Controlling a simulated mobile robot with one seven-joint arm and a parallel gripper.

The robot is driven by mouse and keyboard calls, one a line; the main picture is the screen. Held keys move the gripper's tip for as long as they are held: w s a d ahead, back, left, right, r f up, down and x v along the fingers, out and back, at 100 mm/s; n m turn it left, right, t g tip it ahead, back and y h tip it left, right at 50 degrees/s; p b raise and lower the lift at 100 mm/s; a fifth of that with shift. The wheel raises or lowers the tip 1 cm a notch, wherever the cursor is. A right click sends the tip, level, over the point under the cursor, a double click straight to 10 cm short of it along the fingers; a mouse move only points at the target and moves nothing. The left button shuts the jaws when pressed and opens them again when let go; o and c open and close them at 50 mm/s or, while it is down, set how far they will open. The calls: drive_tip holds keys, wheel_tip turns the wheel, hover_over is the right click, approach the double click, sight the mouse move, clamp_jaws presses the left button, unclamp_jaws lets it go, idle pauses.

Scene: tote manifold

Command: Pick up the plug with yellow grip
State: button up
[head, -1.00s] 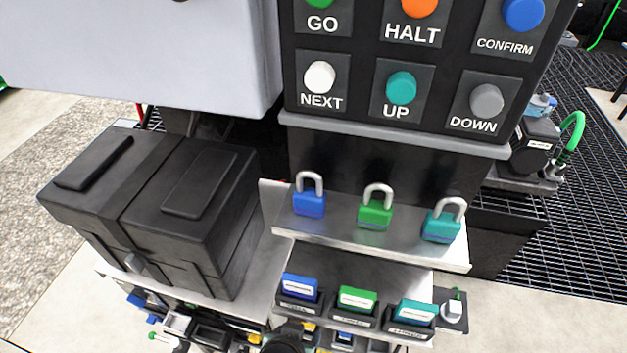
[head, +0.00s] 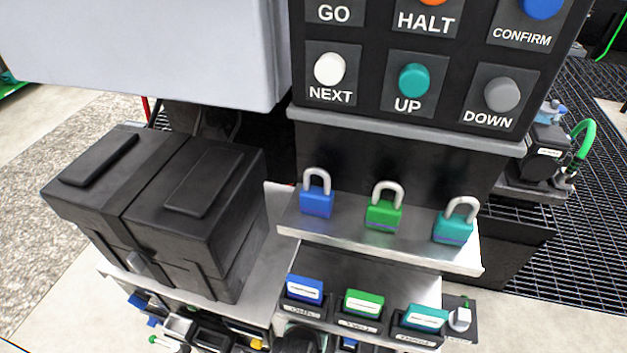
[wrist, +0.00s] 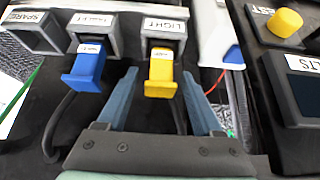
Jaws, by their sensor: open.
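The plug with yellow grip (wrist: 160,76) sits in the socket labelled LIGHT (wrist: 163,33) in the wrist view, with a cable hanging below it. My gripper (wrist: 159,76) is open, with one blue-grey finger on each side of the yellow grip. Gaps show between the grip and both fingers, so it is not held. A plug with blue grip (wrist: 86,68) sits in the neighbouring socket, left of my left finger. In the head view I cannot make out my gripper or this plug for certain.
An empty socket labelled SPARE (wrist: 36,32) is at the far left. A panel with a yellow knob (wrist: 285,21) stands close on the right. In the head view, a shelf with padlocks (head: 340,236) and black cases (head: 165,205) stand above the lower fittings.

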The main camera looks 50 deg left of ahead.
drive_tip(key=shift+f, duration=0.1)
clamp_jaws()
idle(0.3)
